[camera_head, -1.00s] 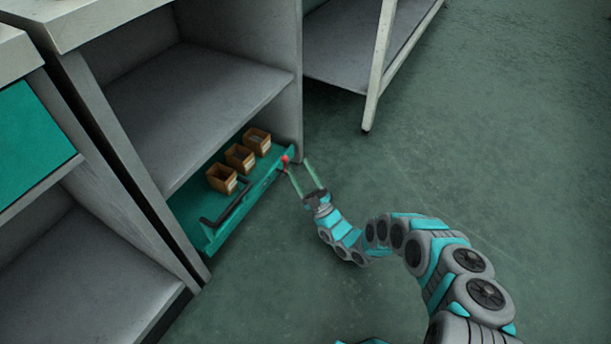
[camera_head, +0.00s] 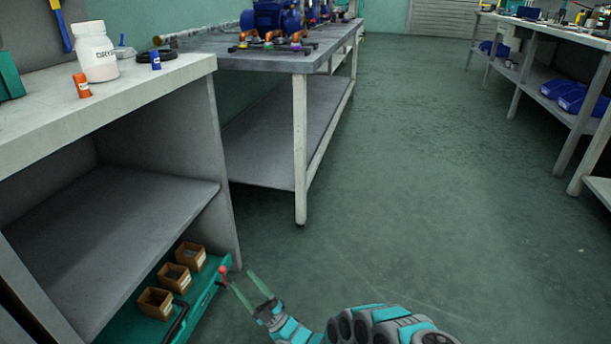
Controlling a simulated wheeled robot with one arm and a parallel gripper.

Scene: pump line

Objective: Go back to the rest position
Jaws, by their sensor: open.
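My gripper (camera_head: 252,290) is at the bottom of the view, with its two green fingers apart and nothing between them. It is just to the right of the green drawer (camera_head: 139,325) at the bottom of the grey cabinet. A small red knob (camera_head: 222,271) stands at the drawer's right corner, close to the left finger; I cannot tell whether they touch. The drawer holds three small brown boxes (camera_head: 155,303) in a row, and its dark handle (camera_head: 176,325) is partly cut off by the lower edge. My arm reaches in from the bottom right.
The cabinet's worktop (camera_head: 130,92) carries a white bottle (camera_head: 96,53) and small orange and blue containers. Behind it stands a grey table (camera_head: 262,59) with a blue pump (camera_head: 272,16). A bench with blue bins (camera_head: 572,95) is at the right. The green floor between is clear.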

